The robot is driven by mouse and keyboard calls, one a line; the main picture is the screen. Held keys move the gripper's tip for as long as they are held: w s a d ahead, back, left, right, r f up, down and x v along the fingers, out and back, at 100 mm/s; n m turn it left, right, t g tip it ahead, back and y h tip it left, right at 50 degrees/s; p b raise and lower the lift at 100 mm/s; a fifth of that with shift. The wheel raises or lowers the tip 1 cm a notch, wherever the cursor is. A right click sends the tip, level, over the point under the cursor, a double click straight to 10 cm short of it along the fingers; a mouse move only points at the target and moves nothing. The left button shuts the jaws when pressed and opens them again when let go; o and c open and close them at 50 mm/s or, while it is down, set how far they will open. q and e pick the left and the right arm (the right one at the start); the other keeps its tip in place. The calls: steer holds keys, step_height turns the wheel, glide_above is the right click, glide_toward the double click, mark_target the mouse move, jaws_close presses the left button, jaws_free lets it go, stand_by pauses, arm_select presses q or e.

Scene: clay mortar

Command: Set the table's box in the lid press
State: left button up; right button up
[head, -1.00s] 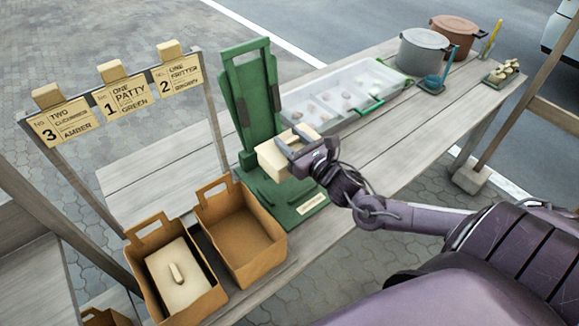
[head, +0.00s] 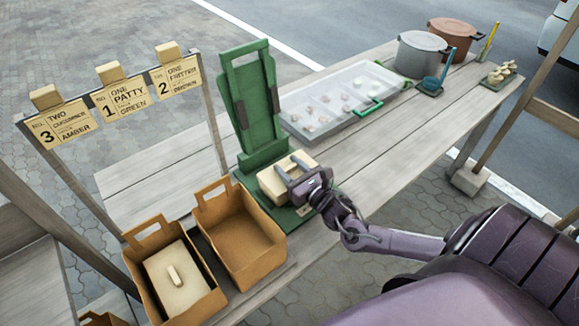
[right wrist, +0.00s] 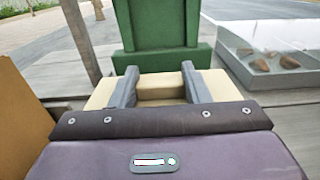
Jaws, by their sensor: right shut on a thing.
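The cream box (head: 272,184) is at the base of the green lid press (head: 257,112), low over its green bed (head: 286,215). I cannot tell whether it rests on the bed. My right gripper (head: 293,171) is shut on the box from the right side. In the right wrist view the two grey fingers (right wrist: 160,84) lie across the cream box (right wrist: 160,96), with the green press (right wrist: 160,62) straight behind it. The press's upright plate stands raised. My left gripper is not in view.
Two brown paper bags stand at the front left; one bag (head: 222,205) is open and empty, the other (head: 142,262) holds a cream lidded box (head: 180,292). A clear-lidded tray (head: 318,118), a grey pot (head: 418,58) and a copper pot (head: 452,40) stand further back. Order cards (head: 122,97) hang left.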

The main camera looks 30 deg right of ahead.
steer(key=o, duration=1.4)
steer(key=shift+f, duration=0.15)
steer(key=shift+r, duration=0.25)
steer(key=s, duration=0.8)
steer(key=s+d, duration=0.1)
steer(key=s, duration=0.3)
steer(key=shift+s+f, duration=0.1)
steer(key=shift+f, duration=0.05)
